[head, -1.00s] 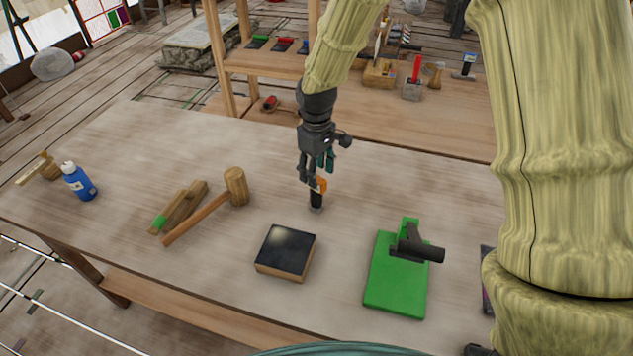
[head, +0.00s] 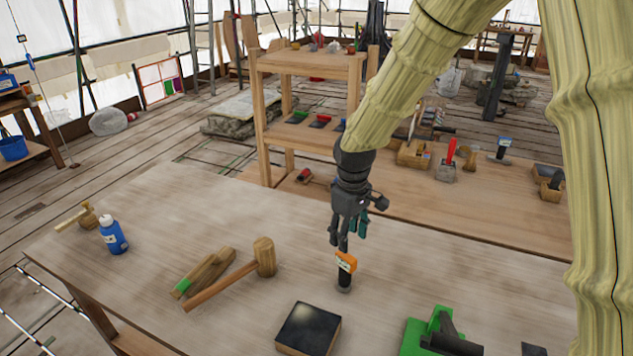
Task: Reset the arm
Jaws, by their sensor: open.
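My gripper (head: 347,240) hangs from my pale ribbed arm in the middle of the head view, fingers pointing down. It is open and holds nothing that I can see. Just below its fingertips an orange and black tool (head: 345,272) stands upright on the workbench (head: 180,215). A small gap seems to show between the fingertips and the tool's orange top.
A wooden shelf (head: 310,64) and a second bench (head: 480,212) stand behind.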

